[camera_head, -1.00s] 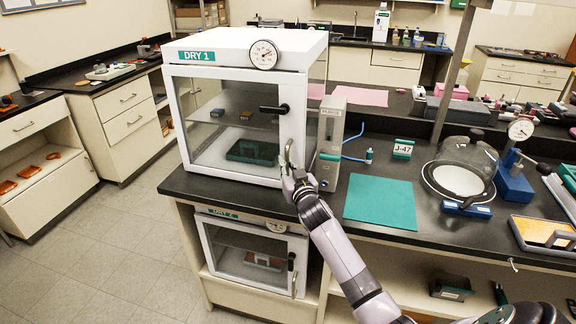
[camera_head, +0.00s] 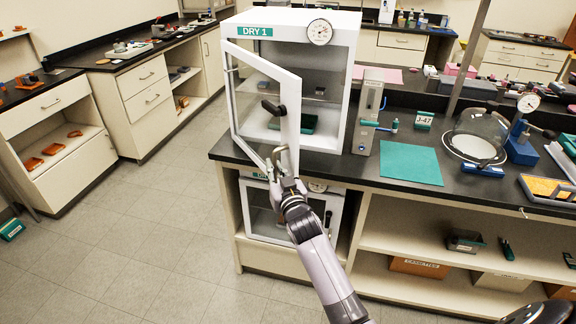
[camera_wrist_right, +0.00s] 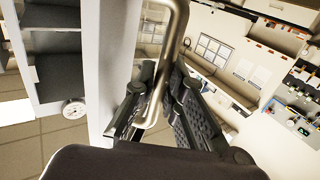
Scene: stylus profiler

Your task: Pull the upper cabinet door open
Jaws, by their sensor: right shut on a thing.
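The upper cabinet (camera_head: 331,50), labelled DRY 1, stands on the black bench. Its glass-paned door (camera_head: 261,95) is hinged at the left and stands part open, swung out over the bench's front edge. A black latch knob (camera_head: 273,108) is on the door. My right gripper (camera_head: 288,178) is shut on the door's metal handle (camera_head: 279,158), low on the free edge. In the right wrist view the handle (camera_wrist_right: 166,62) runs between the fingers (camera_wrist_right: 158,105). A green item (camera_head: 304,122) shows inside, partly hidden by the door frame. My left gripper is not in view.
The lower cabinet (camera_head: 257,195) sits under the bench, partly hidden by my right arm. A narrow metal unit (camera_head: 367,110) stands right of the upper cabinet, with a green mat (camera_head: 411,163) beyond it.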

